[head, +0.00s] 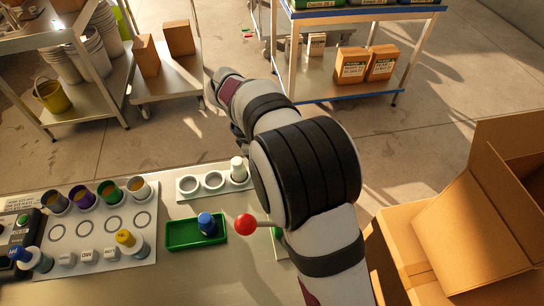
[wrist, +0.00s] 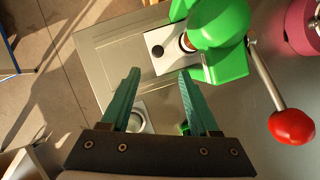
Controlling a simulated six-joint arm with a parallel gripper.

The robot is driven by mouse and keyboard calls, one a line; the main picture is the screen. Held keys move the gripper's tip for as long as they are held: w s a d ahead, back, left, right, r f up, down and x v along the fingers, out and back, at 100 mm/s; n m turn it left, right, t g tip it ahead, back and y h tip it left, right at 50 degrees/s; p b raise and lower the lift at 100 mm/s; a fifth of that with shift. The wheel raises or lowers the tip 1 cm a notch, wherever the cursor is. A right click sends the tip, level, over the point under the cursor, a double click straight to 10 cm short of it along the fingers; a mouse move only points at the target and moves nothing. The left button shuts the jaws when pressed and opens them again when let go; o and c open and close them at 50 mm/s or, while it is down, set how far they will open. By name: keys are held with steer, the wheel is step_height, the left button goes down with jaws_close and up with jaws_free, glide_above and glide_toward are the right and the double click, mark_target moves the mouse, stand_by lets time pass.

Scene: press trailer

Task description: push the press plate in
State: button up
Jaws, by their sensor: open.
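In the wrist view, the green press (wrist: 222,60) stands at the upper right, with a lever ending in a red ball (wrist: 292,127). The pale press plate (wrist: 152,67) sticks out to the left from under it. The plate bears a dark round spot, and a round brownish piece lies close to the press head. My gripper (wrist: 160,73) is open, with nothing between its teal fingers, and its tips appear near the plate's lower edge. I cannot tell whether they touch. In the head view, the red ball (head: 246,224) shows, while my arm hides most of the press and the gripper.
In the head view, a green tray (head: 178,241) with a blue-capped bottle (head: 207,224) and a white ring rack (head: 188,190) share the bench. A board with several coloured cups stands left. Cardboard boxes (head: 403,272) are at right. A magenta device (wrist: 303,25) is beyond the press.

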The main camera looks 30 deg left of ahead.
steer(key=v, duration=0.4)
steer(key=shift+r, duration=0.15)
